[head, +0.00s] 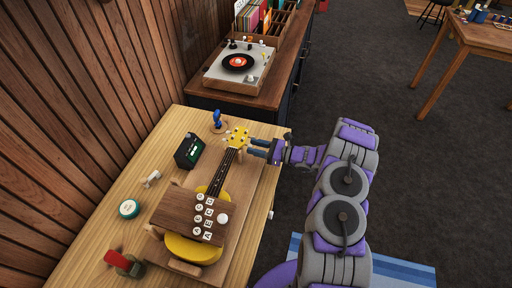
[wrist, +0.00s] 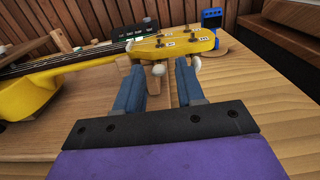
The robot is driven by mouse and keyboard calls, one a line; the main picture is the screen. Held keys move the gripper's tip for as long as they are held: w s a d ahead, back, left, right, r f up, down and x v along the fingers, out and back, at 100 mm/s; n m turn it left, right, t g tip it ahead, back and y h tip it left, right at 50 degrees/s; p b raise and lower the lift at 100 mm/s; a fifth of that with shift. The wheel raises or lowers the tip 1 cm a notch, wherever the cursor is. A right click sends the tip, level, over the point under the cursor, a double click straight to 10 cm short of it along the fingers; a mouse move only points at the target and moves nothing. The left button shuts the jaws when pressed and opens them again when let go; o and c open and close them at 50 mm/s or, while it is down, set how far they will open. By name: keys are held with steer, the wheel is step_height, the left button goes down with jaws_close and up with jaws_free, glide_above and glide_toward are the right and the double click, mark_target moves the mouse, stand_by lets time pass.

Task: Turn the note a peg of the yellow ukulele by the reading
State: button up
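The yellow ukulele lies on a wooden stand, with its body (head: 188,248) at the front and its headstock (head: 238,136) at the back; the headstock also shows in the wrist view (wrist: 202,43). Small white note labels sit on the headstock, too small to read surely. A dark tuner (head: 188,151) with a green-lit screen stands left of the neck; its reading is not legible. My gripper (head: 256,147) is at the headstock's right side. In the wrist view its blue fingers (wrist: 158,72) are apart, with a pale peg (wrist: 158,69) between their tips, and another pale peg (wrist: 195,63) beside the right finger.
A wooden block with lettered buttons (head: 181,214) sits over the ukulele's body. A blue item (head: 217,118) stands on a round base behind the headstock. A green round tin (head: 129,208) and a red-and-green item (head: 118,261) lie left. A record player (head: 252,78) stands behind.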

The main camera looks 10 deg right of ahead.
jaws_close()
steer(key=shift+m, duration=0.3)
steer(key=m+p, duration=0.1)
steer(key=m, duration=1)
stand_by(0.4)
stand_by(0.3)
steer(key=shift+o, duration=0.8)
jaws_free()
